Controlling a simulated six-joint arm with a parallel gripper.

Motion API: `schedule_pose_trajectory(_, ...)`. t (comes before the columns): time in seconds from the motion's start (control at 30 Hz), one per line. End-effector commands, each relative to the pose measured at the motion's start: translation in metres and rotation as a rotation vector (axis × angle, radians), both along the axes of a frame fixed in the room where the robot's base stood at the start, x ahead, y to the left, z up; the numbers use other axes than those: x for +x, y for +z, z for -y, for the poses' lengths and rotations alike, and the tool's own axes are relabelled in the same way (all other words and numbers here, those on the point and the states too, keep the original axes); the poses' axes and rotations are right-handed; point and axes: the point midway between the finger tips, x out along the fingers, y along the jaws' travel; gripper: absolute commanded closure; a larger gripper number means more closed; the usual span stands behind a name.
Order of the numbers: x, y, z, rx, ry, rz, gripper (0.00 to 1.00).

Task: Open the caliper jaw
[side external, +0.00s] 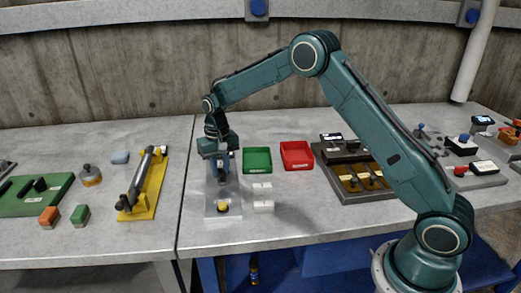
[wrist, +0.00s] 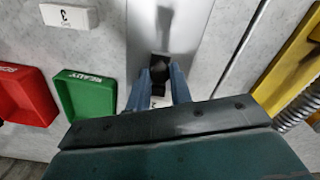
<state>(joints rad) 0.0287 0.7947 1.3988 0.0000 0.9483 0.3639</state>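The caliper looks to be the pale grey plate device (side external: 222,190) on the bench, with a yellow round knob at its near end. In the wrist view its smooth grey plate (wrist: 180,22) runs up from between the fingers. A small dark block (wrist: 158,66) sits on it at the fingertips. My gripper (side external: 221,172) is low over the far part of the device, pointing down. In the wrist view its two blue fingers (wrist: 159,76) stand apart on either side of the dark block. Whether they touch it cannot be told. The jaw's position is unclear.
A green tray (side external: 257,161) and a red tray (side external: 297,156) lie right of the device. White labelled blocks (side external: 262,198) sit close beside it. A yellow fixture with a bar (side external: 150,190) is at left. A dark tray with yellow parts (side external: 350,185) is under my arm.

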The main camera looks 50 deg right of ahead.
Motion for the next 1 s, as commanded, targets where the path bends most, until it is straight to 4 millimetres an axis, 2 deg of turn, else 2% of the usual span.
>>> schedule_pose_trajectory(0.23,-0.001,0.000,-0.002,0.000,0.001,0.000,1.00)
schedule_pose_trajectory(0.53,-0.015,0.001,-0.015,0.000,0.000,0.001,1.00)
schedule_pose_trajectory(0.8,-0.015,0.001,-0.016,0.001,0.000,0.001,1.00)
schedule_pose_trajectory(0.83,-0.015,0.001,-0.016,0.001,0.000,0.001,0.75)
schedule_pose_trajectory(0.93,-0.015,0.001,-0.016,0.001,0.000,0.001,0.57)
schedule_pose_trajectory(1.0,-0.015,0.001,-0.016,0.000,0.000,0.001,0.57)
